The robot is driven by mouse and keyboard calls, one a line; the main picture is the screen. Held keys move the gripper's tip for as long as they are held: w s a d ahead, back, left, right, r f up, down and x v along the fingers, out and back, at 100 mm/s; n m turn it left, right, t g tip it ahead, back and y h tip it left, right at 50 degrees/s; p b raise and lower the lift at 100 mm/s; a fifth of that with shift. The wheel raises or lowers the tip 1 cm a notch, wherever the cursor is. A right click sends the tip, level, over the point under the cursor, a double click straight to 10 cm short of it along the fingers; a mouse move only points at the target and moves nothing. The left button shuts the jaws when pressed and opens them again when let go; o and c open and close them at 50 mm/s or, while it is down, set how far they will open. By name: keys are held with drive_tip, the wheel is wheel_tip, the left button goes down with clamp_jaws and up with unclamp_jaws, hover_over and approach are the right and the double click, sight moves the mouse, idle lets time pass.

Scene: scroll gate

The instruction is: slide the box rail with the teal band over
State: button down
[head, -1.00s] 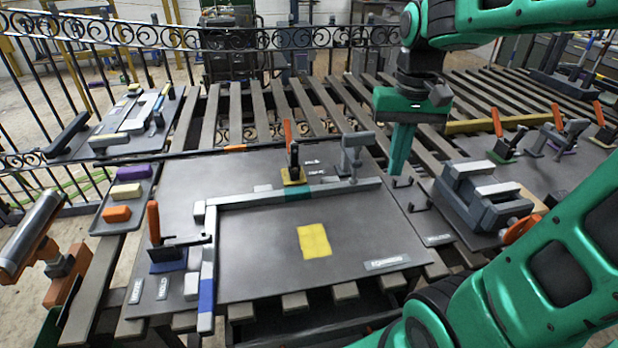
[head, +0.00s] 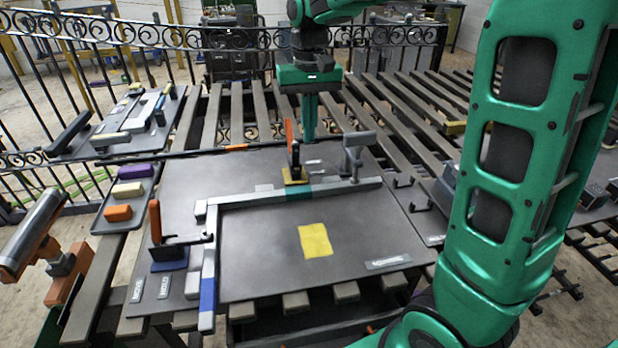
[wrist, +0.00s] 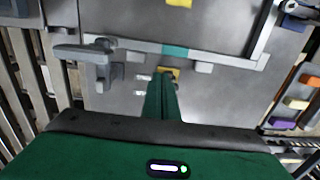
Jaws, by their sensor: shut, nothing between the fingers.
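The box rail with the teal band (head: 335,187) lies across the back of the dark work plate, a long grey bar. Its teal band (head: 298,192) sits just in front of a yellow-based toggle clamp with an orange handle (head: 292,150). The rail and band also show in the wrist view (wrist: 135,45). A grey post clamp (head: 355,158) stands at the rail's right end. My gripper (head: 308,138) is shut and empty, pointing down behind the rail and the orange-handled clamp, apart from the rail. In the wrist view its green fingers (wrist: 162,90) point toward the teal band.
A second rail with a blue band (head: 207,290) runs along the plate's left side, with a blue-based orange-handled clamp (head: 160,240) beside it. A yellow square (head: 315,240) marks the clear plate middle. A tray of coloured blocks (head: 122,200) lies left.

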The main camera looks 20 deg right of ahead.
sight(314, 204)
wheel_tip(314, 204, down, 14)
drive_tip(key=shift+f, duration=0.15)
idle(0.3)
drive_tip(key=shift+s, duration=0.15)
drive_tip(key=s, duration=0.3)
drive_tip(key=s+a, duration=0.1)
drive_tip(key=s, duration=0.2)
drive_tip(key=shift+a, duration=0.15)
